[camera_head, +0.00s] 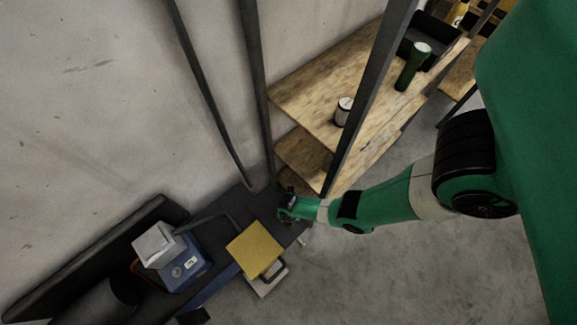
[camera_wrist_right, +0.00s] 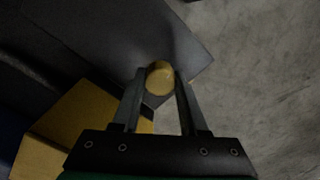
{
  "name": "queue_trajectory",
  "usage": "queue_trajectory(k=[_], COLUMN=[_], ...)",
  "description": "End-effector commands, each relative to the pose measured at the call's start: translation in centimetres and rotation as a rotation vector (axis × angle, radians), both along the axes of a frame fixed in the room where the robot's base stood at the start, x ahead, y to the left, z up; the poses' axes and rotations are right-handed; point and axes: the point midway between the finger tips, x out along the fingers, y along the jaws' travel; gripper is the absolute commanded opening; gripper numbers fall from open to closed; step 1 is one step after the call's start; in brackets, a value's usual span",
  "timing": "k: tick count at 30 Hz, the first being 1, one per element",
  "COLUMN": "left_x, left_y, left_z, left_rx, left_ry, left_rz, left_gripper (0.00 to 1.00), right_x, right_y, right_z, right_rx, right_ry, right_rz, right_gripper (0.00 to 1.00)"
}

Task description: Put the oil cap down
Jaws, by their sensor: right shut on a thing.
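The oil cap (camera_wrist_right: 160,77) shows in the right wrist view as a small round tan-yellow piece between my right fingertips. My right gripper (camera_wrist_right: 160,85) is shut on it, with one finger on each side. The cap is over or near the end corner of a dark flat surface (camera_wrist_right: 100,35); I cannot tell whether it touches it. In the head view my right gripper (camera_head: 284,211) is small at the right end of the dark surface (camera_head: 252,204), and the cap cannot be made out there. My left gripper is not in view.
A yellow box (camera_head: 255,249) stands close to the gripper. A blue box (camera_head: 185,265) with a grey-white box (camera_head: 157,243) is farther left. Dark posts and a wooden shelf (camera_head: 300,95) with a can (camera_head: 343,111) and a green cylinder (camera_head: 411,68) are behind. Grey floor (camera_head: 340,285) is clear.

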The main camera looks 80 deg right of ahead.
Motion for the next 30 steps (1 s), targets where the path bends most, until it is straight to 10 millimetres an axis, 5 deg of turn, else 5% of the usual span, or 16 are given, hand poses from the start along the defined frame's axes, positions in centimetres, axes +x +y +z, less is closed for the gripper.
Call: queue_trajectory(k=[9, 20, 21, 25, 30], left_x=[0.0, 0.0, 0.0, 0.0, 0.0], left_y=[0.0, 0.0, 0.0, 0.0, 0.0], left_z=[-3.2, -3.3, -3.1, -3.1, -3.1], left_rx=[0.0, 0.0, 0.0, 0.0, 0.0], left_ry=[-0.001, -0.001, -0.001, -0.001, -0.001], left_rz=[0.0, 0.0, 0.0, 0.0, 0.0], left_gripper=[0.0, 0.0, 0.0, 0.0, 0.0], right_x=[0.0, 0.0, 0.0, 0.0, 0.0], right_y=[0.0, 0.0, 0.0, 0.0, 0.0], right_z=[-3.8, -4.0, -3.8, -3.8, -3.8], right_rx=[0.0, 0.0, 0.0, 0.0, 0.0], right_ry=[0.0, -0.001, -0.001, -0.001, -0.001], right_rz=[0.0, 0.0, 0.0, 0.0, 0.0], right_gripper=[0.0, 0.0, 0.5, 0.73, 0.73])
